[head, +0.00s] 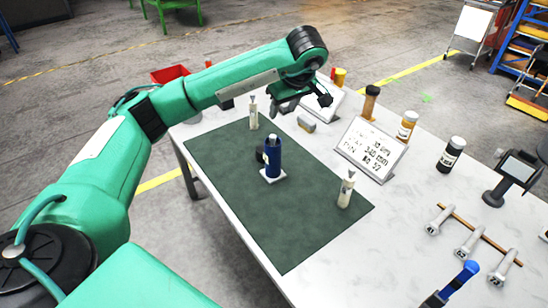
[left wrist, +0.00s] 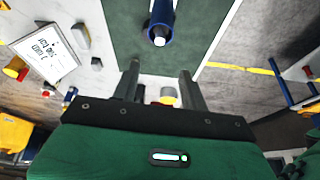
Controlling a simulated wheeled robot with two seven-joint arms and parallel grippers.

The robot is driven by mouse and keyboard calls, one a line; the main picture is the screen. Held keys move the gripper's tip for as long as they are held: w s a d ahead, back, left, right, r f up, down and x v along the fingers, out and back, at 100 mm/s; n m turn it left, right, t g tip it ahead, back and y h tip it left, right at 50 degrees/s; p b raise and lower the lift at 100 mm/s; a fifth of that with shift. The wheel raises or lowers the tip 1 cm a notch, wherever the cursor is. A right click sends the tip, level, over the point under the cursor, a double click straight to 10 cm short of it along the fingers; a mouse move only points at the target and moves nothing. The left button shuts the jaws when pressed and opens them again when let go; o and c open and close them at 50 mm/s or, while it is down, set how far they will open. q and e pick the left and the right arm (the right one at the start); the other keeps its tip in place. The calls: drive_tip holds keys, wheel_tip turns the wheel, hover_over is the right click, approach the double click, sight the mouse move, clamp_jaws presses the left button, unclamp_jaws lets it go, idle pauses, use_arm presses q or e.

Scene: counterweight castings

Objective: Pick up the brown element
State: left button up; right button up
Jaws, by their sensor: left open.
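A brown cylinder with a darker top (head: 370,103) stands upright at the back of the white table, behind a propped white sign. A brown rod (head: 482,235) lies at the right among grey metal pieces. I cannot tell which one is the brown element. My left gripper (head: 306,102) is open above the table's back part, left of and apart from the brown cylinder. In the left wrist view its two fingers (left wrist: 158,88) are spread, with a small pale and yellowish thing visible beyond them. My right gripper is not in view.
Pale bottles (head: 346,189) stand at the mat's edges. The sign (head: 371,149), an amber jar (head: 406,126), a black jar (head: 451,155) and a tablet stand (head: 512,177) crowd the right. The front mat is clear.

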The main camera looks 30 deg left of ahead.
use_arm(q)
hover_over(273, 136)
drive_tip(key=s+d, duration=0.1)
drive_tip(key=d, duration=0.1)
wheel_tip(273, 136, down, 7)
drive_tip(key=shift+f, duration=0.7)
drive_tip(key=p+x, duration=0.1)
drive_tip(key=x, duration=0.2)
drive_tip(key=shift+p, duration=0.4)
drive_tip(key=shift+w+a+f, duration=0.1)
drive_tip(key=shift+a+f, duration=0.1)
drive_tip(key=shift+f, duration=0.35)
clamp_jaws()
